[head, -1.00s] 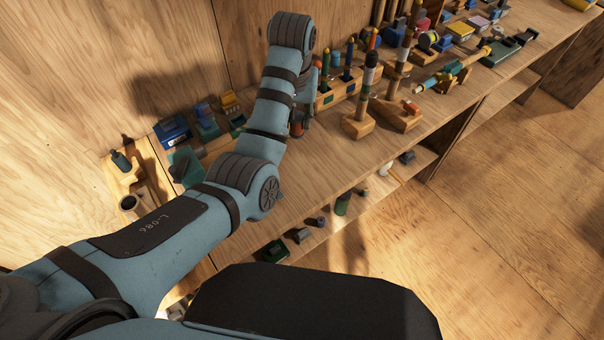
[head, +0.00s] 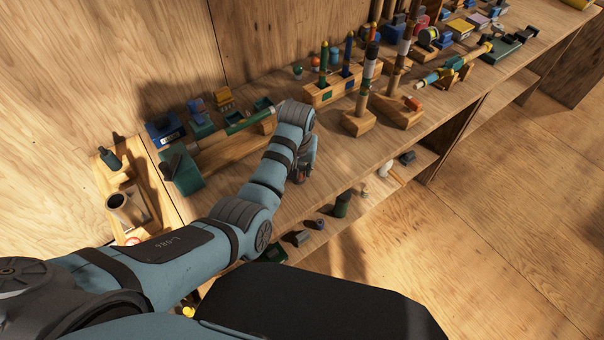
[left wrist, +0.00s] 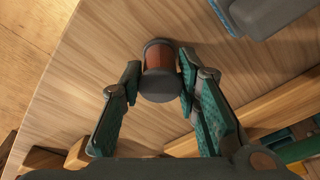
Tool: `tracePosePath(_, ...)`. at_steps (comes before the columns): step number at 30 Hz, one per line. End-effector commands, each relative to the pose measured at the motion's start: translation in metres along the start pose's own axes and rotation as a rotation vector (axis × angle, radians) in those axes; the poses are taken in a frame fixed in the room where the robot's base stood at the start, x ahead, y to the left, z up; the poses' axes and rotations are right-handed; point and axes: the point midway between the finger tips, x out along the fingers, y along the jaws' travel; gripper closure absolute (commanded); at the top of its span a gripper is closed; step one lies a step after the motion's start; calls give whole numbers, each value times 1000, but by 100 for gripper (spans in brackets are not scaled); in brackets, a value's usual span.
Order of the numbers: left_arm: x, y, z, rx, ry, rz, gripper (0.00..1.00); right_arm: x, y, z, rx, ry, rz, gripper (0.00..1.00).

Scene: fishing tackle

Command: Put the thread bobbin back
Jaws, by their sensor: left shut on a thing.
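The thread bobbin (left wrist: 160,62), with red-brown thread between dark grey end discs, sits between the two fingers of my left gripper (left wrist: 159,78) in the left wrist view. The gripper is shut on it, with a finger at each side. In the head view my left gripper (head: 303,174) is near the front edge of the workbench (head: 335,160). The bobbin is mostly hidden there by the wrist. My right gripper is not in view.
A green vise (head: 182,170) stands left. A wooden rack (head: 333,88) and rod stands (head: 358,122) stand further right.

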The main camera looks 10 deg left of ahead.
Motion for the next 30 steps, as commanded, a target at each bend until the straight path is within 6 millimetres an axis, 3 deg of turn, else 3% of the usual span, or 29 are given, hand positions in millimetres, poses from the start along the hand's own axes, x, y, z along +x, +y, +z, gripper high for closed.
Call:
tracePosePath(8, 0, 1, 1, 3, -3, 0, 100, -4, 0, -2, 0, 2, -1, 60)
tracePosePath(9, -1, 1, 1, 3, -3, 0, 67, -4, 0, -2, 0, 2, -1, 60)
tracePosePath(12, -1, 1, 0, 3, -2, 0, 51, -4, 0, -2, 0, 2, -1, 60)
tracePosePath(23, -6, 1, -1, 2, -1, 1, 51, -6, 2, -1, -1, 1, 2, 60)
tracePosePath(26, -21, 2, -1, 3, 1, 1, 51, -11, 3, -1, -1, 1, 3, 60)
tracePosePath(30, -57, 1, -2, 1, 3, 1, 51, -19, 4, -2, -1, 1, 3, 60)
